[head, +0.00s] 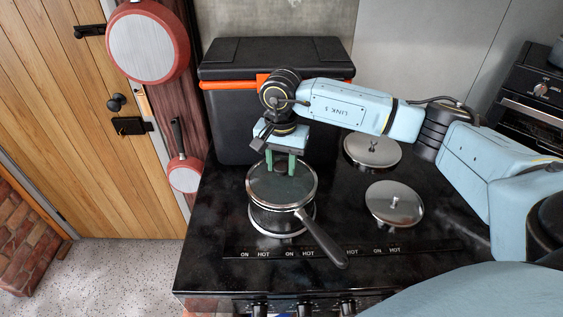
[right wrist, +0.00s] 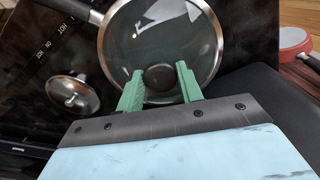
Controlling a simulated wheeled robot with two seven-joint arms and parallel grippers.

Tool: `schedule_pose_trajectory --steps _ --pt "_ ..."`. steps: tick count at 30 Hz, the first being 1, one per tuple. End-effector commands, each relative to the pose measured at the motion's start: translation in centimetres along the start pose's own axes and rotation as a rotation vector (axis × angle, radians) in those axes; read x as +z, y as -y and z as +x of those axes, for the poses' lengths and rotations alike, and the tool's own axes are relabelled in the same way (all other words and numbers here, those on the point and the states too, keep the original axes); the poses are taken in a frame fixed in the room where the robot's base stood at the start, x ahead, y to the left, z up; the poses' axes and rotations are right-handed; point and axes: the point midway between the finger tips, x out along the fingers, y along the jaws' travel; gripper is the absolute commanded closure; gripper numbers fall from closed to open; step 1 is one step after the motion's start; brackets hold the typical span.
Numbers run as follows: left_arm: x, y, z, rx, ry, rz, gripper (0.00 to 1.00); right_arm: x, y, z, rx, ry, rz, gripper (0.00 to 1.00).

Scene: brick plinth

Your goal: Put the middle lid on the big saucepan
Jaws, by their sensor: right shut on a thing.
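A dark saucepan (head: 267,220) stands on the black stove top, its long handle (head: 322,242) pointing to the lower right. A round glass lid (head: 265,187) with a steel rim is level over the pan's mouth; I cannot tell whether it rests on the rim or hovers just above. My right gripper (head: 281,172) comes from above, shut on the lid's black knob. In the right wrist view its green fingers (right wrist: 160,87) flank the knob (right wrist: 160,77). Two steel lids, a far one (head: 372,153) and a near one (head: 394,207), lie to the right. My left gripper is out of view.
A black box (head: 225,125) with an orange band stands behind the pan. A large red pan (head: 148,45) and a small one (head: 185,175) hang at the left by the wooden door (head: 60,120). The stove's front left surface (head: 215,235) is clear.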

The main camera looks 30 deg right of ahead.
Motion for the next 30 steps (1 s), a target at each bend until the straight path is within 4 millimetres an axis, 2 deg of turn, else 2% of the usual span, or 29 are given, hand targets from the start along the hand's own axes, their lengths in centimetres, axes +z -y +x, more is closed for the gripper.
schedule_pose_trajectory --steps 19,20,25,30 --pt "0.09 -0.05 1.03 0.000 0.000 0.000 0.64 -0.03 0.03 0.98 -0.001 -0.001 0.000 1.00" --pt "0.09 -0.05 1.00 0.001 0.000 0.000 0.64 -0.03 0.03 0.95 -0.001 -0.001 0.000 0.61" --pt "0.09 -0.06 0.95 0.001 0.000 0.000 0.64 -0.02 0.02 0.92 -0.001 0.000 0.000 0.39" --pt "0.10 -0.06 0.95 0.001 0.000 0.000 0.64 -0.01 0.01 0.94 -0.001 0.000 0.000 0.38"
